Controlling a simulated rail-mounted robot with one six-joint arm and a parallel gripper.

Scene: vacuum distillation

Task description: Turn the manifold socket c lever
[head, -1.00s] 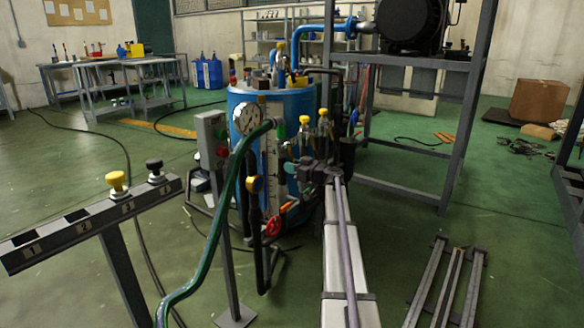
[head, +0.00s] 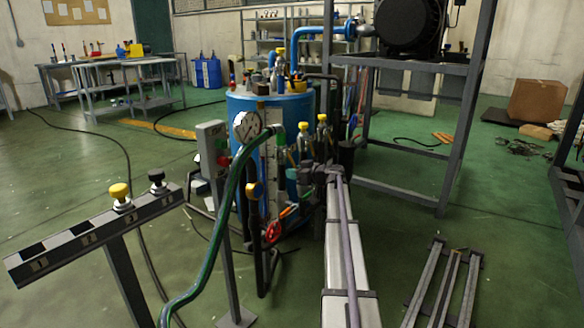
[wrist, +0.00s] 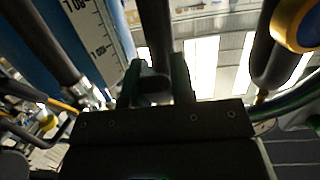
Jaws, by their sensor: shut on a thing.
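My gripper (wrist: 155,85) is at the end of my arm, which reaches from the bottom of the head view to the pipework at the blue tank. In the wrist view its two dark fingers are closed on a small dark grey block (wrist: 153,87), which appears to be the lever. A dark vertical pipe (wrist: 153,35) stands just beyond the fingertips. In the head view the grip is too small and crowded to make out. No letter marking the manifold socket is readable. An orange-red handle (head: 287,211) and a red handwheel (head: 273,232) sit low on the pipework, left of my arm.
The blue tank (head: 262,105) carries a round gauge (head: 247,125). A green hose (head: 217,228) curves down left of it. A numbered rail with yellow and black knobs (head: 92,236) stands front left. A grey frame (head: 455,150) rises right. Open floor lies beyond the rail.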

